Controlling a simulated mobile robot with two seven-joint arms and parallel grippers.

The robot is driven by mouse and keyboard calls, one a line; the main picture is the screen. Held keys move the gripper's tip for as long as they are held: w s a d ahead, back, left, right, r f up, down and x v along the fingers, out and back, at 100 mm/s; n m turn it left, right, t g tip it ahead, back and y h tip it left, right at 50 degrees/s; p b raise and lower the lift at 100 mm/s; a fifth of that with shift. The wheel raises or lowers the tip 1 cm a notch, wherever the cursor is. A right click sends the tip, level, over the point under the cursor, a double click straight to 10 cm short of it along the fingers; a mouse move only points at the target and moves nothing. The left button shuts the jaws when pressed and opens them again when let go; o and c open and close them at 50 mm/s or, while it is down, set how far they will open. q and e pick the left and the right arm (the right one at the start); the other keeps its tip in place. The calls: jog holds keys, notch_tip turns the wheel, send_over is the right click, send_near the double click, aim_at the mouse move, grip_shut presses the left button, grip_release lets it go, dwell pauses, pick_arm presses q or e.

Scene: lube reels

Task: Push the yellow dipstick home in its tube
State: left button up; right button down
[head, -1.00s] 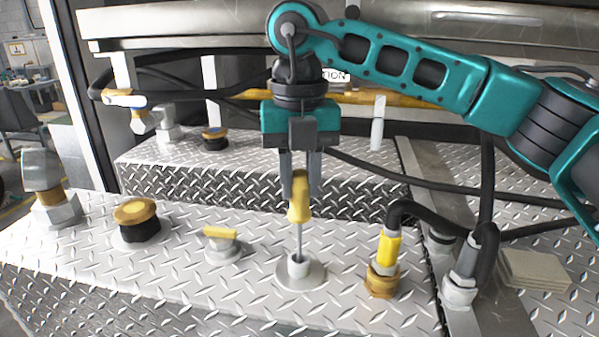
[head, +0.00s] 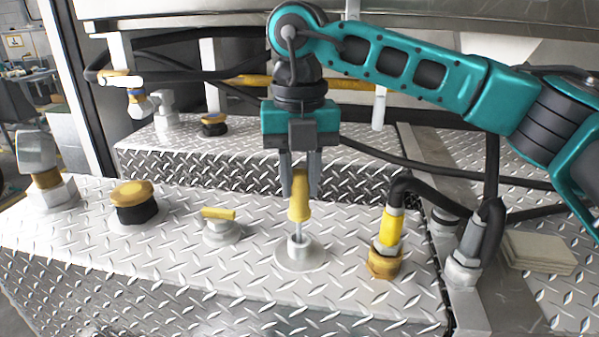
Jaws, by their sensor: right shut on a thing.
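The yellow dipstick (head: 299,207) stands upright over its tube (head: 299,250), a short pale collar on a round flange on the diamond-plate deck. A short length of its rod shows between the yellow handle and the tube mouth, and the rod's lower part is inside the tube. My right gripper (head: 300,185) points straight down with its two grey fingers shut on the top of the yellow handle. My left gripper is not in view.
A yellow T-handled cap (head: 220,223) and a yellow-topped black cap (head: 134,200) stand left of the tube. A yellow hose fitting (head: 387,245) with a black hose stands close on the right. Beige pads (head: 540,250) lie farther right.

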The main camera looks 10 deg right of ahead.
aim_at(299, 203)
jog(key=shift+f+b, duration=1.35)
jog(key=shift+f, duration=0.95)
jog(key=c, duration=0.8)
grip_release()
